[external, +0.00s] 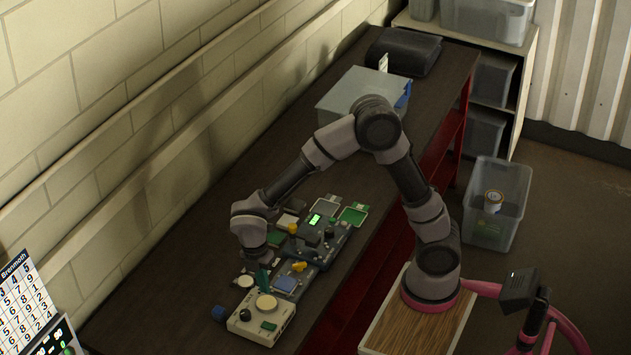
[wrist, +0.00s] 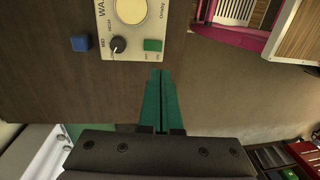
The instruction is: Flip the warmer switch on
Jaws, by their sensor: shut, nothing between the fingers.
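The warmer (external: 243,325) is a cream box on the dark bench, with a round pale plate (external: 266,302) on top. Its front part has a black knob (external: 246,315) and a green switch (external: 269,326). In the wrist view the warmer (wrist: 171,12) is at the top, cut off by the frame edge, with the knob (wrist: 118,44) left of the green switch (wrist: 153,45). My gripper (external: 265,288) points down over the warmer in the external view. In the wrist view its green fingers (wrist: 161,72) are together and empty, just below the switch in the picture. I cannot tell which way the switch is set.
A blue block (external: 218,313) lies left of the warmer. Behind it stand several small devices and trays, including one with a lit green display (external: 315,219). A grey bin (external: 345,92) and a black case (external: 403,50) stand farther back. The bench is clear along the wall.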

